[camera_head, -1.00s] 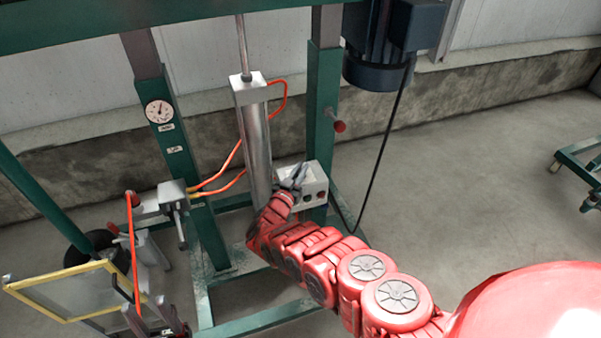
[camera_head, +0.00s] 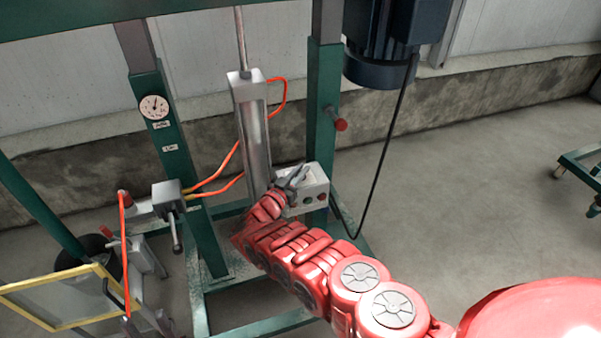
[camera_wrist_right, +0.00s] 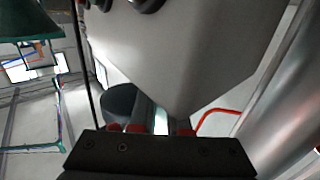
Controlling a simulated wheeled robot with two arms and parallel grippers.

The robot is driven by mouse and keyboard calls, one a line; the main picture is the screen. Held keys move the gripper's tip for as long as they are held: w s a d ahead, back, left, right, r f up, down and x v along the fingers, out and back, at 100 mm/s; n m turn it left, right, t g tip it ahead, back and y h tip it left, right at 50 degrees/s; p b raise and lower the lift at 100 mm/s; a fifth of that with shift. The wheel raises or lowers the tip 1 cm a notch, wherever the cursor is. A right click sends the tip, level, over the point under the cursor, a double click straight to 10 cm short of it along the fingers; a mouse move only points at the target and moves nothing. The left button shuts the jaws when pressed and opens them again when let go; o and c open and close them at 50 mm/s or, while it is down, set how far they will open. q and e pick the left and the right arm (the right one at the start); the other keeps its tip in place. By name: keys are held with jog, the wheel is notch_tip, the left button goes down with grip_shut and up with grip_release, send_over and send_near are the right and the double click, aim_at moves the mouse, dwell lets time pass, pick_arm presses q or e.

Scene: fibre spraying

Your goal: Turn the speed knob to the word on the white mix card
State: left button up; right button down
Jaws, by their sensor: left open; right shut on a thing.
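The control box (camera_head: 314,181), pale grey with a green and a red button on its front, is fixed at the right green post. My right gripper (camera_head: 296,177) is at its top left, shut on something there. The gripper hides what it holds, so the speed knob and its words do not show. In the right wrist view the grey box (camera_wrist_right: 190,50) fills the upper middle, above the dark gripper body. No readable white mix card shows.
A metal cylinder (camera_head: 255,130) with orange hoses stands just left of the box. A round gauge (camera_head: 153,107) and small labels are on the left post. A yellow-edged frame (camera_head: 60,300) is at lower left. A black cable (camera_head: 385,145) hangs at right.

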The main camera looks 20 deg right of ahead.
jog(key=c, duration=0.9)
grip_release()
jog(key=p+v, duration=0.2)
jog(key=v, duration=1.5)
jog(key=shift+s+a+p, duration=0.15)
jog(key=shift+p, duration=0.2)
jog(key=shift+f, duration=0.1)
